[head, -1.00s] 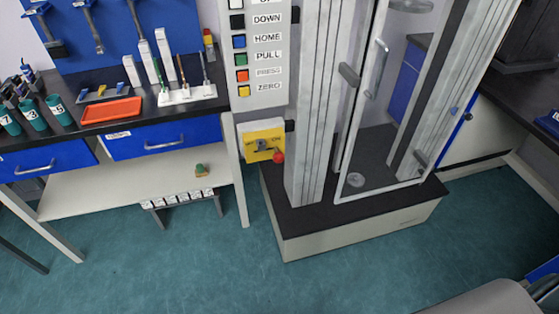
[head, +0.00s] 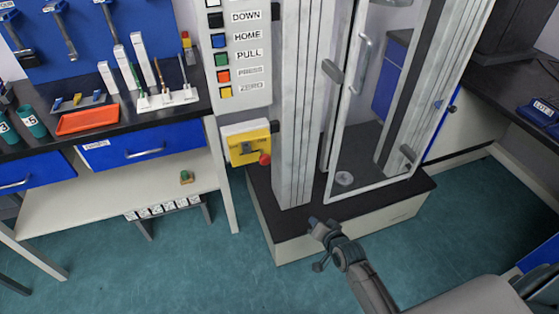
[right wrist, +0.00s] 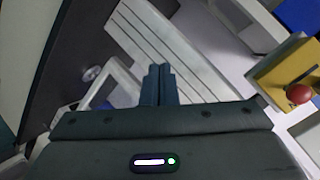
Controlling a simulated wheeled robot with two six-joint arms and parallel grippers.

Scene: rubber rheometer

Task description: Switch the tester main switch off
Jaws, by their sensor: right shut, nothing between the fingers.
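The tester main switch is a yellow box (head: 236,133) on the left side of the tester, below the button panel. Its dark lever ends in a red knob (head: 264,159), which sits at the lower right of the box. The box (right wrist: 280,72) and red knob (right wrist: 299,94) also show at the right edge of the right wrist view. My right gripper (head: 313,222) is shut and empty, in front of the tester base, lower and to the right of the knob and apart from it. Its closed fingers (right wrist: 158,72) point at the column in the wrist view. My left gripper is out of view.
The tester's column (head: 293,120) and glass door (head: 375,110) stand right of the switch, above the dark-topped base (head: 400,196). A button panel (head: 238,55) hangs above it. A bench with an orange tray (head: 88,121) stands left. The floor in front is clear.

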